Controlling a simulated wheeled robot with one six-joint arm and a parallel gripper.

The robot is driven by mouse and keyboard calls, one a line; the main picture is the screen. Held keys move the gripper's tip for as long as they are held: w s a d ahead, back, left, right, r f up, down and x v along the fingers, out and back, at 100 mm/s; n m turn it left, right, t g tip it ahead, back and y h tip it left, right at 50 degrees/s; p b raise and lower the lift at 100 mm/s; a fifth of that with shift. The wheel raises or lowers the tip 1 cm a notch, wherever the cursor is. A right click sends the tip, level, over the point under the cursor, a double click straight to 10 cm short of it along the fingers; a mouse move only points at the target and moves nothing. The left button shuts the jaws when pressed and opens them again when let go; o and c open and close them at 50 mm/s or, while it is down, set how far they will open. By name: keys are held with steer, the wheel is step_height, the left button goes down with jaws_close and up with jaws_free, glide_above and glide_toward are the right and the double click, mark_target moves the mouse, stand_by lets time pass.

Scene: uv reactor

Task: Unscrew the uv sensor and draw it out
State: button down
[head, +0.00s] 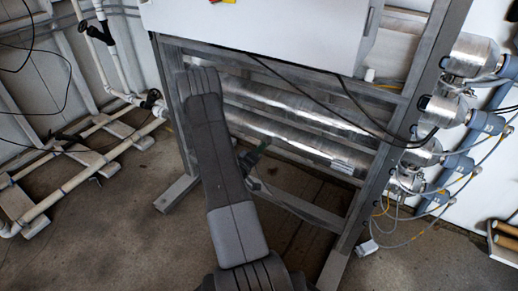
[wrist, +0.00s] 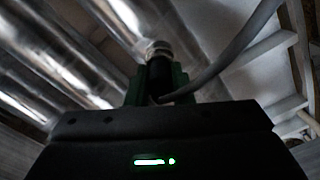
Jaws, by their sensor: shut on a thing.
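The uv sensor (wrist: 158,50) shows in the wrist view as a black body with a bright metal collar at its top. Its collar appears against the underside of a shiny steel reactor tube (wrist: 105,70); I cannot tell how far it is threaded in. My gripper (wrist: 159,72) has its green fingers on both sides of the black body and is shut on it. A grey cable (wrist: 235,50) curves from beside the sensor up to the right. In the head view my gripper (head: 254,156) is small beside the lower tube, and the sensor is not clearly visible.
A grey metal frame (head: 389,150) surrounds the steel tubes (head: 290,108), with a white cabinet (head: 258,35) above. Black cables hang across the tubes. White pipes (head: 70,190) run along the left floor. Bare floor (head: 120,235) lies in front on the left.

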steer(key=n, duration=0.2)
steer(key=shift+n+p, duration=0.3)
steer(key=shift+n, duration=0.1)
steer(key=n+p, duration=0.1)
steer(key=n, duration=0.1)
steer(key=shift+r+n, duration=0.1)
steer(key=shift+n, duration=0.2)
steer(key=shift+n+p, duration=0.35)
steer(key=shift+n, duration=0.95)
steer(key=shift+n+p, duration=0.3)
steer(key=shift+n, duration=0.3)
steer(key=n+p, duration=0.1)
steer(key=n, duration=0.3)
